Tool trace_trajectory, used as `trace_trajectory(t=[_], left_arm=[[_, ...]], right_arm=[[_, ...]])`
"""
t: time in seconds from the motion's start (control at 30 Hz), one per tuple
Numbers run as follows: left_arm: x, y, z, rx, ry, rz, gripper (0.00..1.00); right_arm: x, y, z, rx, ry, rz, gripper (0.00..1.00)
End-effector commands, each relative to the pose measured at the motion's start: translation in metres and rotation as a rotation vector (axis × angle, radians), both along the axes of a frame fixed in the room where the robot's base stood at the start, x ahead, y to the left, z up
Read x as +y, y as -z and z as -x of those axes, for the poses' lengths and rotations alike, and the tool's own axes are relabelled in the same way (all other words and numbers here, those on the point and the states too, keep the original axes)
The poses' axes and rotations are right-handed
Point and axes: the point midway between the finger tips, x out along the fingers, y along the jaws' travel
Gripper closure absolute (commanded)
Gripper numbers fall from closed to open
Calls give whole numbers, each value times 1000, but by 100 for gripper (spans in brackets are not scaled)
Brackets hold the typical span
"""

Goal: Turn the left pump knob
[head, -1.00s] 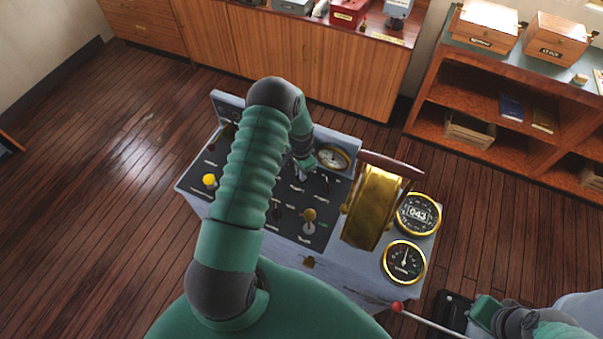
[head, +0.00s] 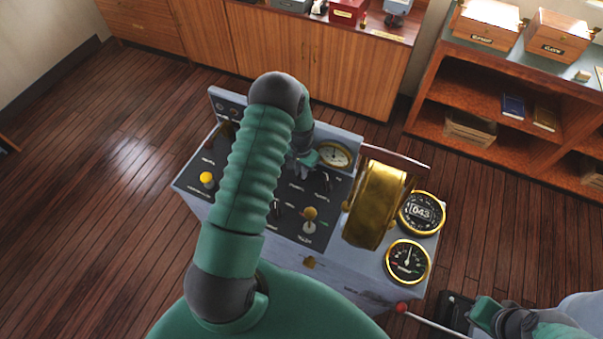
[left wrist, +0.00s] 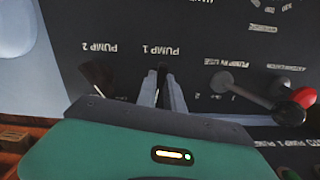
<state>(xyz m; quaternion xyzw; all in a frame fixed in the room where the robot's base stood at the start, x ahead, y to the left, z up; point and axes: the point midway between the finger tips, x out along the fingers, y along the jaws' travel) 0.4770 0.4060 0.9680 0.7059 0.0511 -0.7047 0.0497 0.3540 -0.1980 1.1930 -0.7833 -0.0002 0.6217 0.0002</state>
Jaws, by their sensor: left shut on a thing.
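In the left wrist view, the control panel appears upside down. My left gripper (left wrist: 163,90) is shut on the dark left pump knob (left wrist: 162,72) below the "PUMP 1" label. Its fingers hide most of this knob. The other pump knob (left wrist: 97,73) stands beside it by the "PUMP 2" label, apart from the fingers. In the head view, my left gripper (head: 302,172) reaches down to the console panel and the arm covers part of it. The other pump knob (head: 325,183) shows to its right. My right gripper (head: 485,315) is at the lower right, its fingers unclear.
A brass lever drum (head: 376,206) and round gauges (head: 407,261) stand on the console's right side. Yellow-topped (head: 207,178) and brass-topped (head: 309,214) controls are on the panel. A red-tipped lever (head: 402,307) is near my right gripper. Wooden floor lies open at left.

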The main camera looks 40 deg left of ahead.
Motion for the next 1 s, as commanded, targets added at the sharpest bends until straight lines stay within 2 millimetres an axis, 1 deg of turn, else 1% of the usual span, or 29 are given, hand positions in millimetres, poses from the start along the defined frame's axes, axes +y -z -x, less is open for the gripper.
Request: trace_trajectory(t=[0.03,0.2,0.6,0.8,1.0], left_arm=[[-1,7,5,13,-41,3,100],[-4,6,5,14,-203,4,100],[-8,6,4,18,-533,4,100],[-9,5,3,16,-636,4,100],[-10,5,3,17,-688,4,100]], right_arm=[[0,8,0,0,0,0,100],[0,19,0,0,0,0,100],[0,36,0,0,0,0,100],[0,40,0,0,0,0,100],[0,42,0,0,0,0,100]])
